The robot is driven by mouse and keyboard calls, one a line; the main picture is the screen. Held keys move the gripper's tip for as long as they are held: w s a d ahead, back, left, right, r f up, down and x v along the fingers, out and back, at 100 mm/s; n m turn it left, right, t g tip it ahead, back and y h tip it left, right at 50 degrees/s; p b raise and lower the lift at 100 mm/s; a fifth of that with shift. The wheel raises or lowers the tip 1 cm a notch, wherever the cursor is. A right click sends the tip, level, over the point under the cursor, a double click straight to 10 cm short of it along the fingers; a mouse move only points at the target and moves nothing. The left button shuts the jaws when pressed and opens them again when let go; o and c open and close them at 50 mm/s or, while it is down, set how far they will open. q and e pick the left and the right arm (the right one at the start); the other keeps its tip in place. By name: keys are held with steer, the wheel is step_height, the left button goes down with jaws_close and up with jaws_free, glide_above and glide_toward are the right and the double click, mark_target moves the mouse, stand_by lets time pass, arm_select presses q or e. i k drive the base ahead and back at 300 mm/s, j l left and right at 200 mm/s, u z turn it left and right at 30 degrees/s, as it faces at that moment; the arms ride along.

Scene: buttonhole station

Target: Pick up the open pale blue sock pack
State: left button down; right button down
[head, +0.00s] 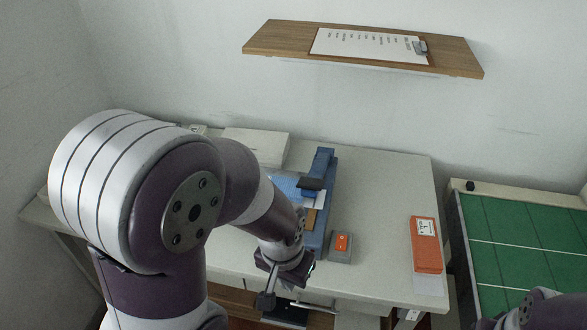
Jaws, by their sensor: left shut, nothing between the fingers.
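A pale blue item (287,182), which looks like the sock pack, lies at the blue buttonhole station (324,165) on the table. My left arm hides part of it, and I cannot tell whether it is open. My left gripper (267,296) is shut and empty, pointing down near the table's front edge, in front of the station and apart from the pale blue item. Only part of my right arm shows at the bottom right corner; its gripper is out of view.
A grey box with an orange button (342,243) sits right of the station. An orange box with a white label (426,248) lies near the table's right edge. A white box (262,143) is at the back. A wooden shelf (460,56) hangs above. A green-topped surface (520,235) stands at right.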

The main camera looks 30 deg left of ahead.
mark_target(287, 185)
steer(key=u, duration=1)
